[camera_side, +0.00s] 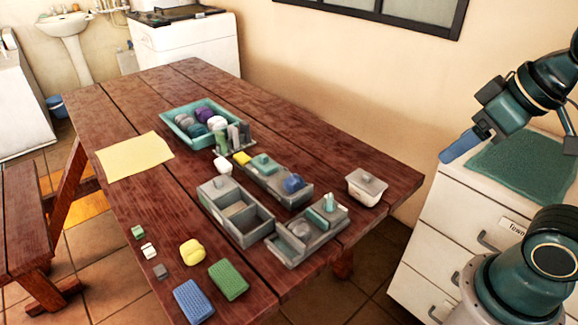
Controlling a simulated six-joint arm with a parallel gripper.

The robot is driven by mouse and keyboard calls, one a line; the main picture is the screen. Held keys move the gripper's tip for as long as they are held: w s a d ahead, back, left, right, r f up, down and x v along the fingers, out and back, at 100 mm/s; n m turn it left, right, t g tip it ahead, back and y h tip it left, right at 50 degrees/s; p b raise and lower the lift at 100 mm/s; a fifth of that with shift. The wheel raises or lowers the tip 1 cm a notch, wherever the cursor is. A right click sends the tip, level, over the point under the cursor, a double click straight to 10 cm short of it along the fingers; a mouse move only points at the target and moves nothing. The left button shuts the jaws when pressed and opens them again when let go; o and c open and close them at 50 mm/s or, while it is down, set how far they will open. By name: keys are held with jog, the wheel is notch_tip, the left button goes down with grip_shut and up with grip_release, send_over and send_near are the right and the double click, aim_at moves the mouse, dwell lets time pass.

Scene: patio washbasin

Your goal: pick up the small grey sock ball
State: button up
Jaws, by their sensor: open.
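The teal tray (168,113) on the wooden table holds several rolled sock balls.
Grey boxes (262,227) and a lidded pale box (366,190) stand near the table's right end. A blue sponge (193,301), a green sponge (228,279) and a yellow lump (192,252) lie at the front. A yellow cloth (135,157) lies left. The table's far end is clear.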

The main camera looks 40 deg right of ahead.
jog(key=shift+c, duration=1)
jog(key=n+g+y, duration=0.3)
jog(key=n+g, duration=0.2)
jog(key=n, duration=1.2)
send_over(301, 225)
jog(key=d, duration=0.4)
notch_tip(301, 225, down, 20)
jog(key=shift+s+x, duration=0.15)
jog(key=shift+x, duration=2.05)
jog(key=shift+s+x, duration=0.2)
jog(key=shift+x, duration=2)
jog(key=shift+a, duration=0.1)
